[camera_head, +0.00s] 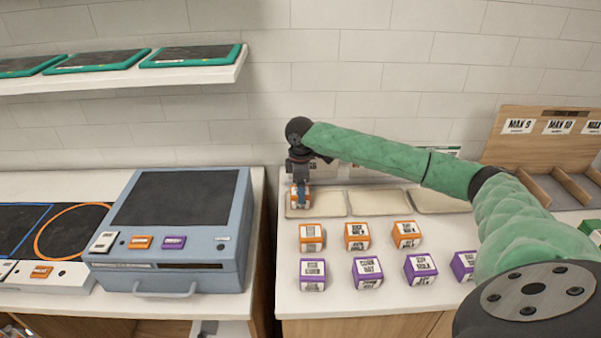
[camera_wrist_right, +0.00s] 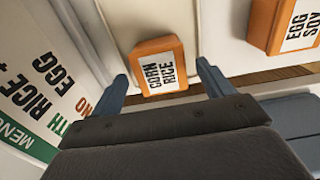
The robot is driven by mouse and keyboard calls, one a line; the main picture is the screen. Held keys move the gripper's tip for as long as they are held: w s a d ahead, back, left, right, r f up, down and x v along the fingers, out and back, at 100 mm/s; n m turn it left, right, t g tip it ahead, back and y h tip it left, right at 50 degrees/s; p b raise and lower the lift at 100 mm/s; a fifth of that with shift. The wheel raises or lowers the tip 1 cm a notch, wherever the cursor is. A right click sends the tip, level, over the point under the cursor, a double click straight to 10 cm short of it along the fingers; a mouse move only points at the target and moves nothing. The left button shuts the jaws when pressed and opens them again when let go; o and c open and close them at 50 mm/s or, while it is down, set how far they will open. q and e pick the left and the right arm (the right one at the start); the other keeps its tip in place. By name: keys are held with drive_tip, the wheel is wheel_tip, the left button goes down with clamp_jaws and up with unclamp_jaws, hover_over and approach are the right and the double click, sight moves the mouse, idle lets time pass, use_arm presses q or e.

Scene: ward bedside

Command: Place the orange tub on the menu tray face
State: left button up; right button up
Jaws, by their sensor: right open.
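An orange tub (camera_head: 301,199) with a white label sits at the left end of the leftmost cream tray (camera_head: 328,206), under my right gripper (camera_head: 300,183). In the right wrist view this tub (camera_wrist_right: 158,66) reads "CORN RICE". It lies between the two fingertips of my right gripper (camera_wrist_right: 163,80), which are spread with gaps at both sides. A menu card (camera_wrist_right: 38,85) with "RICE + EGG" shows at the left of that view. It is mostly hidden by my arm in the head view. My left gripper is not in view.
Orange tubs (camera_head: 358,236) and purple tubs (camera_head: 367,272) stand in two rows in front of the trays. Two more cream trays (camera_head: 372,203) lie to the right. A blue-grey case (camera_head: 185,225) stands left across a gap. A wooden divided rack (camera_head: 545,150) is at right.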

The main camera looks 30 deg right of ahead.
use_arm(q)
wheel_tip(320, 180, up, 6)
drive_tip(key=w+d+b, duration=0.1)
drive_tip(key=b, duration=0.1)
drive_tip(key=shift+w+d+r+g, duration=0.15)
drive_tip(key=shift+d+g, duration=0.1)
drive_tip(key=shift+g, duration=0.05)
use_arm(e)
wheel_tip(320, 180, up, 8)
drive_tip(key=shift+f, duration=0.1)
drive_tip(key=shift+a, duration=0.1)
